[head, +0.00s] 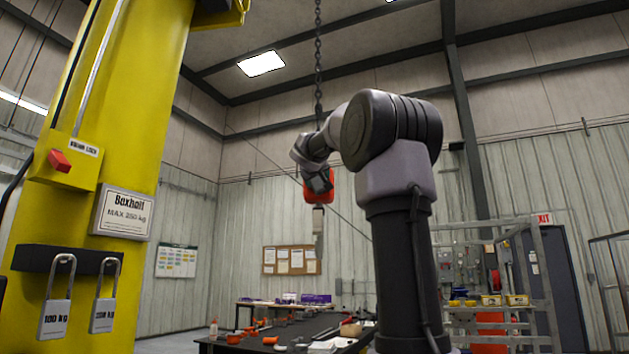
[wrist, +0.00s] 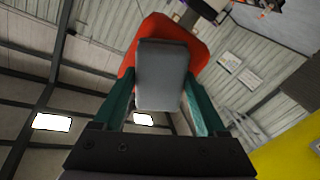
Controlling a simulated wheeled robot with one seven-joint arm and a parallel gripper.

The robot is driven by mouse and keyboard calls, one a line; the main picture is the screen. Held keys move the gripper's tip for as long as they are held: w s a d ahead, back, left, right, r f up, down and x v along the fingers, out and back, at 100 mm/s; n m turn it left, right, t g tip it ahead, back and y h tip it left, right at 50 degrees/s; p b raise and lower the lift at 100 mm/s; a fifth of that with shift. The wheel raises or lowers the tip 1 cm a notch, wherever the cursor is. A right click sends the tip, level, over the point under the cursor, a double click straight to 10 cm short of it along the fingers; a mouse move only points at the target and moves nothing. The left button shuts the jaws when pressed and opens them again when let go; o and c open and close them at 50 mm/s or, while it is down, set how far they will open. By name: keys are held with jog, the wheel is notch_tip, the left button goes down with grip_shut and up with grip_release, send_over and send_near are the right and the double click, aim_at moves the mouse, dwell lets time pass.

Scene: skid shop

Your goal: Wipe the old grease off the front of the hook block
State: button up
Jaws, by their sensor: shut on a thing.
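The hook block (head: 329,192) is red-orange and hangs at the end of a dark chain (head: 318,60), partly hidden behind my wrist in the head view. A grey piece (head: 318,225) hangs below it. In the wrist view the hook block (wrist: 205,50) fills the upper middle, behind a grey pad (wrist: 163,75). My gripper (wrist: 160,92) is shut on this pad between its green fingers. The pad overlaps the block's face; I cannot tell whether they touch. In the head view my gripper (head: 318,180) is at the block, its fingers not clear. The pad hides any grease behind it.
Below the block, a dark workbench (head: 270,344) carries several small orange parts and tools. A metal rack (head: 490,290) stands at the right. The air around the block looks free.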

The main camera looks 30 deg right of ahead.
jog(key=shift+s+d, duration=0.45)
jog(key=shift+d, duration=0.3)
jog(key=shift+s+d, duration=0.4)
jog(key=shift+d, duration=0.35)
jog(key=w+a, duration=0.4)
jog(key=a, duration=0.2)
jog(key=shift+w+a, duration=0.15)
jog(key=shift+r, duration=0.2)
jog(key=shift+s+d, duration=1.2)
jog(key=shift+d, duration=0.3)
jog(key=shift+s+d, duration=0.5)
jog(key=shift+d, duration=0.35)
jog(key=shift+s+d, duration=0.45)
jog(key=shift+d, duration=0.4)
jog(key=shift+a, duration=0.1)
jog(key=w+a, duration=0.4)
jog(key=a, duration=0.2)
jog(key=shift+w, duration=0.15)
